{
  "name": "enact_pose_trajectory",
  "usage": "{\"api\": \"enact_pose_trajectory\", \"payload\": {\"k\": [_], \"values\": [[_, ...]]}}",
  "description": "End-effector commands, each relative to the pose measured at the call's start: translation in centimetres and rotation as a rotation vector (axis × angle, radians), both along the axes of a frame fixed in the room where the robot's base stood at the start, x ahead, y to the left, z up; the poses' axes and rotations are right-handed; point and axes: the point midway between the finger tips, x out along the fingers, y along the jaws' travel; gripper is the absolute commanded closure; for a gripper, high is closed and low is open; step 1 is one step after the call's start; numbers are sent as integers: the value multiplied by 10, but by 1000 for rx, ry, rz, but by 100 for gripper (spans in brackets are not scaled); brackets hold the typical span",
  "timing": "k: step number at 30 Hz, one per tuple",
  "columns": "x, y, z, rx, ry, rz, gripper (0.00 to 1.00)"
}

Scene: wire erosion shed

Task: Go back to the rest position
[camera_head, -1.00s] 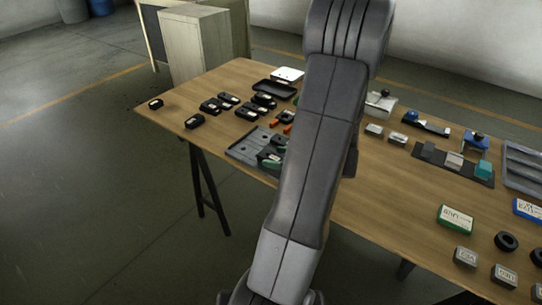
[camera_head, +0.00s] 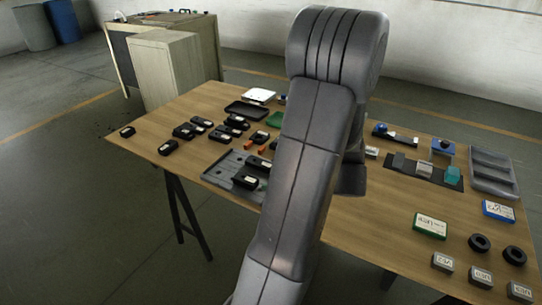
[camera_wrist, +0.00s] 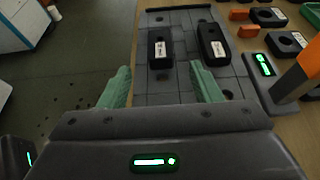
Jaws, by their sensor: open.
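My gripper (camera_wrist: 162,90) shows in the wrist view with its two green fingers spread apart and nothing between them. Beyond the fingertips lies a grey plate (camera_wrist: 184,84) with dark holes, also seen on the table in the head view (camera_head: 222,172). Two black blocks with white labels, a left one (camera_wrist: 160,52) and a right one (camera_wrist: 213,48), lie on the plate. My gripper is above the near part of the plate, apart from the blocks. In the head view my arm hides the gripper and the middle of the table.
The wooden table (camera_head: 372,232) carries several black parts at the left, a black tray (camera_head: 247,109), orange pieces (camera_head: 261,140), a green box (camera_head: 430,226) and a grey bin (camera_head: 493,172). A cabinet (camera_head: 172,72) stands behind the table.

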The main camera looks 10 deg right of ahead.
Motion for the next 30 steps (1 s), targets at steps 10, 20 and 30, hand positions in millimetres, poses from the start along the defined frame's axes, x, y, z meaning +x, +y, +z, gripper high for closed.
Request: {"api": "enact_pose_trajectory", "payload": {"k": [10,20,30], "values": [[26,38,-20,2,3,6,42],[61,85,-44,2,2,4,42],[65,89,-19,-1,-1,0,42]]}}
